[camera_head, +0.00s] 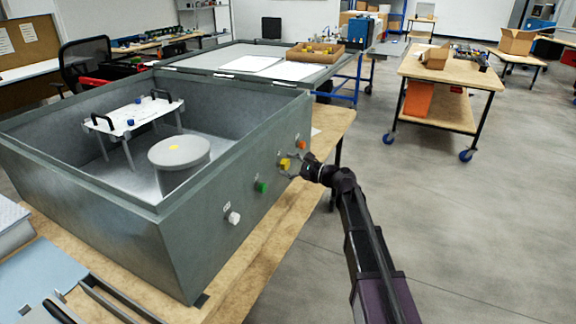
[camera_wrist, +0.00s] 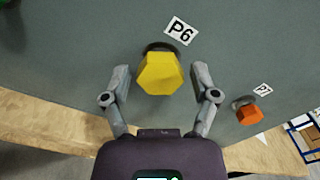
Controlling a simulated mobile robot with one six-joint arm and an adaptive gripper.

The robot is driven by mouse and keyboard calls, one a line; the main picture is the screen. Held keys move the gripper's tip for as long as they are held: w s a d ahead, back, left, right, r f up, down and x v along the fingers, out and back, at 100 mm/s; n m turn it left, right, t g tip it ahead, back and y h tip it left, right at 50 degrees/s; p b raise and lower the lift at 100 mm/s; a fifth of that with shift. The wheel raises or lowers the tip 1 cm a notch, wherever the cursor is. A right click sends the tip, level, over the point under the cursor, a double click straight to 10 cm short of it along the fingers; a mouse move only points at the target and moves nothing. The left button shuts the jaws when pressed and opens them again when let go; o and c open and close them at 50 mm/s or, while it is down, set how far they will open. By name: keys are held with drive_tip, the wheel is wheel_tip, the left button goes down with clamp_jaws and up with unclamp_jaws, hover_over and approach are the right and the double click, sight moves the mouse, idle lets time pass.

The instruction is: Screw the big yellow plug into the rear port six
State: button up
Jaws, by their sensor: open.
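The big yellow plug (camera_wrist: 158,74) sits at the port under the label P6 (camera_wrist: 181,31) on the grey case wall. A dark ring shows behind its upper edge; how deep it is seated I cannot tell. In the head view the yellow plug (camera_head: 285,164) is on the right outer wall of the grey case (camera_head: 150,215). My gripper (camera_wrist: 161,78) is open, with one finger on each side of the plug and a gap visible on both sides. In the head view my gripper (camera_head: 291,165) is at that wall, reaching in from the right.
An orange plug (camera_wrist: 249,113) sits by label P7, right of the yellow one. A green plug (camera_head: 262,187) and a white plug (camera_head: 234,217) are on the same wall. The case stands on a wooden table (camera_head: 262,242). Open floor (camera_head: 460,230) lies to the right.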

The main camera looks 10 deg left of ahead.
drive_tip(key=shift+n, duration=2.6)
clamp_jaws()
drive_tip(key=shift+m, duration=0.3)
drive_tip(key=m, duration=0.5)
drive_tip(key=shift+m, duration=0.4)
drive_tip(key=m, duration=0.6)
drive_tip(key=shift+w+m, duration=0.1)
drive_tip(key=shift+m, duration=0.2)
drive_tip(key=m, duration=0.6)
drive_tip(key=shift+m, duration=0.4)
drive_tip(key=shift+w+f+m, duration=0.1)
drive_tip(key=shift+m, duration=3.2)
